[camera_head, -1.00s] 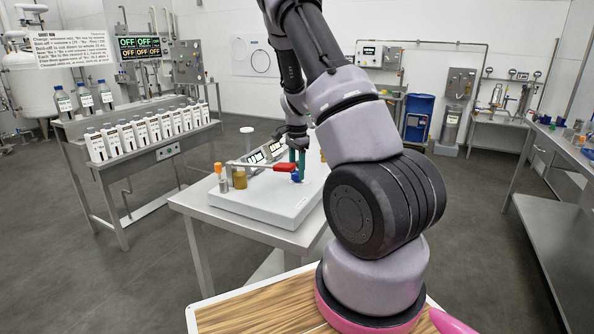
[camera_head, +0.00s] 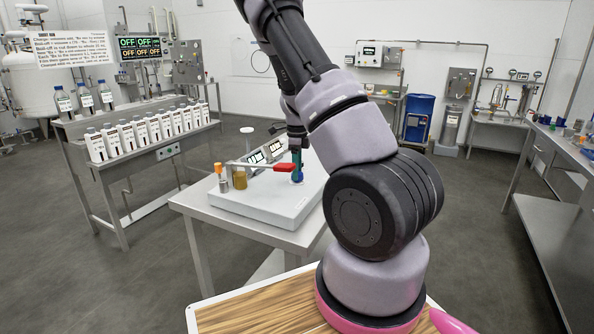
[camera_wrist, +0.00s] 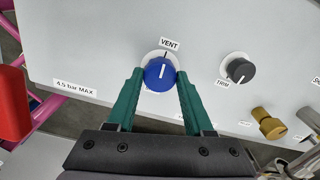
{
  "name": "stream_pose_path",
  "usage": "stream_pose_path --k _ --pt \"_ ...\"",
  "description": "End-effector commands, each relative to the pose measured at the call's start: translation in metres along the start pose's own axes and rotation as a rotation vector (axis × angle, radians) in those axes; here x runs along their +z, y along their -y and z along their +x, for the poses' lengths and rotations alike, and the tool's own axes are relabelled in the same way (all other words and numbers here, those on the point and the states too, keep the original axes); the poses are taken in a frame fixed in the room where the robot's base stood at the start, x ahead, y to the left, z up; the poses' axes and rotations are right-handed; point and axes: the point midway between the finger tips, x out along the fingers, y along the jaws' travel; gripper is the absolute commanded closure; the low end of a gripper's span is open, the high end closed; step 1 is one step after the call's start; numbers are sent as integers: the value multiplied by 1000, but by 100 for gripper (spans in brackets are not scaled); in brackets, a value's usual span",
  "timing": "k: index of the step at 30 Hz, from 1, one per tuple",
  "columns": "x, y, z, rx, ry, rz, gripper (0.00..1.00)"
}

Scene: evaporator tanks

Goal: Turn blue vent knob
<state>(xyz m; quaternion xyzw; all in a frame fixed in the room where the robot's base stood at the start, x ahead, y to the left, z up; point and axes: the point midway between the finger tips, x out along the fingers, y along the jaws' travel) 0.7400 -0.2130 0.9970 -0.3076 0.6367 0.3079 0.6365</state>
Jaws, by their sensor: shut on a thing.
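A red lever handle (camera_head: 284,168) runs close to the left of my gripper; it also shows in the wrist view (camera_wrist: 12,103). A black trim knob (camera_wrist: 239,70) and a brass fitting (camera_wrist: 268,123) are to the right. The white unit (camera_head: 262,205) stands on a steel table.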

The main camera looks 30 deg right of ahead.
Motion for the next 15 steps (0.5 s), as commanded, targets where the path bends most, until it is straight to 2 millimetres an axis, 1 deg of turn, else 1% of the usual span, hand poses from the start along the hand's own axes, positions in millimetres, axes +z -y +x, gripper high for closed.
stream_pose_path --k 6,15 --pt "0 2 -1 -5 1 62 100" --pt "0 2 -2 -5 2 82 100"
